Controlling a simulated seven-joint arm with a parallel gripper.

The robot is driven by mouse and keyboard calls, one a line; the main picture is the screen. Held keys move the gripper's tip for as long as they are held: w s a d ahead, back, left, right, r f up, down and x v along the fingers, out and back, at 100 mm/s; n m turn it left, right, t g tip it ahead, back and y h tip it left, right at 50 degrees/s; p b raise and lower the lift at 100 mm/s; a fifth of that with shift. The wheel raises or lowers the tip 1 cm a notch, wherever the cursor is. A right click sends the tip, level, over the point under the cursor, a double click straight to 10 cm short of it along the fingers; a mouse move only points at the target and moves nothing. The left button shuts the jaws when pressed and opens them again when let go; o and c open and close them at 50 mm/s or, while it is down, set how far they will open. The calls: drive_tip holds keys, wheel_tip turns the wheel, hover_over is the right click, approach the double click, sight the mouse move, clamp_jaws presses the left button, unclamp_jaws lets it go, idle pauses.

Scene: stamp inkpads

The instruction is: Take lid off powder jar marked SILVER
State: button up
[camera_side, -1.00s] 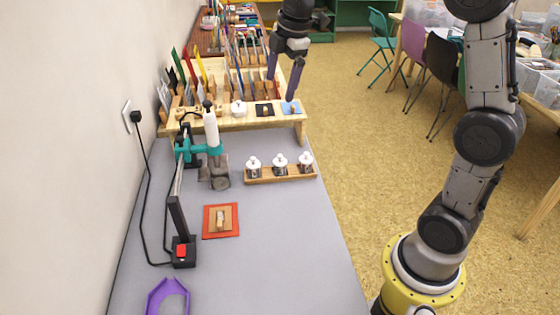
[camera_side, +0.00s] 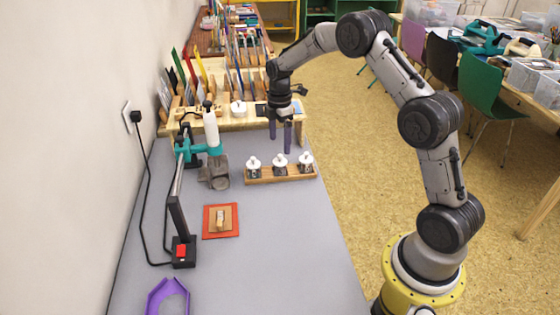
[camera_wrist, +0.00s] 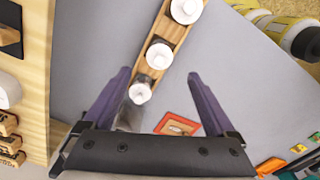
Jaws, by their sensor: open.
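Three small jars with white knobbed lids stand in a row: left jar (camera_side: 253,168), middle jar (camera_side: 280,165) and right jar (camera_side: 305,162). They sit in a wooden rack (camera_side: 284,180). Their labels are too small to read, so I cannot tell which is SILVER. My gripper (camera_side: 280,145) is open and empty, pointing down above the row, nearest the middle jar in the side view. All three lids are on.
A wooden shelf (camera_side: 215,124) stands behind. A purple tray (camera_side: 155,296) is at the front left. The grey tabletop is clear at front right.

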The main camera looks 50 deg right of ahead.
sight(280, 155)
drive_tip(key=shift+d+f, duration=0.1)
drive_tip(key=shift+f, duration=3.05)
drive_tip(key=c, duration=1.4)
